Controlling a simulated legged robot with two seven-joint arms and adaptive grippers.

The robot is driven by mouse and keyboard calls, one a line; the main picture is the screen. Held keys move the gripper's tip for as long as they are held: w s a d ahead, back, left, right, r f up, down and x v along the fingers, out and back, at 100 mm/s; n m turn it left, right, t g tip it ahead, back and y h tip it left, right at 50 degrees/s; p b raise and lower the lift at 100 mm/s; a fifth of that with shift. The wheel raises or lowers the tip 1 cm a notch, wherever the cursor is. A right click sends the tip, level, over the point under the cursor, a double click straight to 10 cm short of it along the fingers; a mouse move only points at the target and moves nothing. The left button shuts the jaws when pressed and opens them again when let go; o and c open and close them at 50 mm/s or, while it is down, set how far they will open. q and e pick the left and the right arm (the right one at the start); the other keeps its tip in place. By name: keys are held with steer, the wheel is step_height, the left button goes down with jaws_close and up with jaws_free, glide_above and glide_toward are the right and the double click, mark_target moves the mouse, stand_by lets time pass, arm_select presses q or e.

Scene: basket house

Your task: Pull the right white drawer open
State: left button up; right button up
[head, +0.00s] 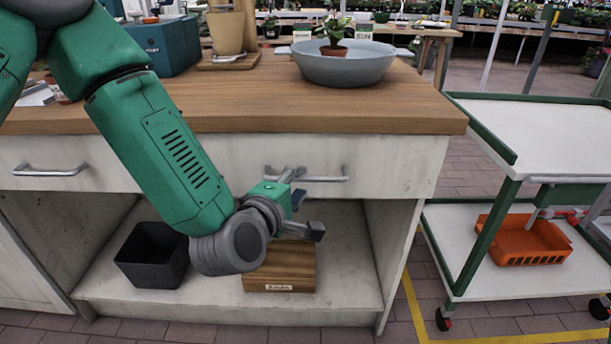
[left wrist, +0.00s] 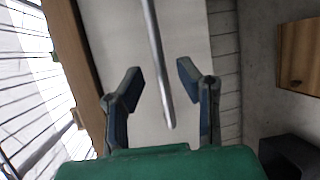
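The right white drawer (head: 390,165) sits under the wooden worktop, its front flush with the cabinet. It has a horizontal metal bar handle (head: 330,179). My left gripper (head: 307,202) is in front of the drawer at the left part of the handle. In the left wrist view my left gripper (left wrist: 159,76) is open, with one finger on each side of the handle bar (left wrist: 157,60). Gaps show between the bar and both fingers. The white drawer front (left wrist: 185,25) lies behind them. My right gripper is not in view.
A left drawer with its own handle (head: 52,171) is shut. Below, a black bin (head: 153,256) and a wooden box (head: 285,268) stand on the open shelf. A grey bowl (head: 343,66) with a plant stands on the worktop. A trolley (head: 545,125) stands at the right.

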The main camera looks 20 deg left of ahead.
arm_select(q)
steer(key=v, duration=0.3)
steer(key=shift+s+d, duration=0.15)
